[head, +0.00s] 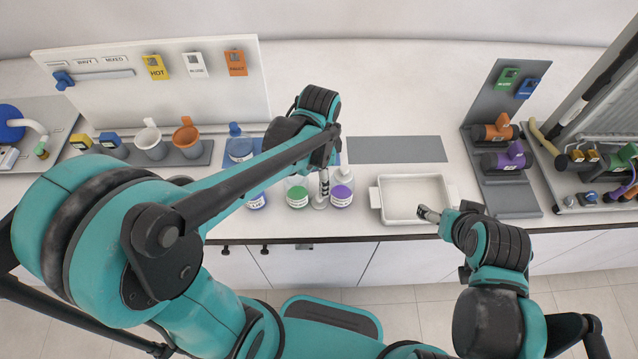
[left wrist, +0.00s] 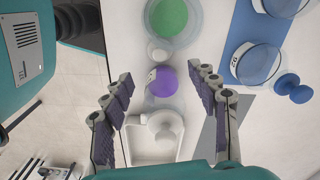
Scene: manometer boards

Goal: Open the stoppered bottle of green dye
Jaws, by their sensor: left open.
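The green dye bottle (head: 297,196) is clear glass with green dye, on the bench front in the head view. In the left wrist view its green top (left wrist: 168,18) is cut by the upper edge; I cannot make out a stopper on it. My left gripper (head: 323,182) hangs just right of it, between it and the purple dye bottle (head: 341,195). In the left wrist view the open jaws (left wrist: 161,75) have the purple bottle (left wrist: 163,82) between them, with nothing visibly gripped. My right gripper (head: 430,214) is at the white tray's front right; its jaws are unclear.
A small pale round object (left wrist: 158,52) sits between the green and purple bottles. The white tray (head: 382,204) stands to the right. The grey mat (head: 398,150) is clear.

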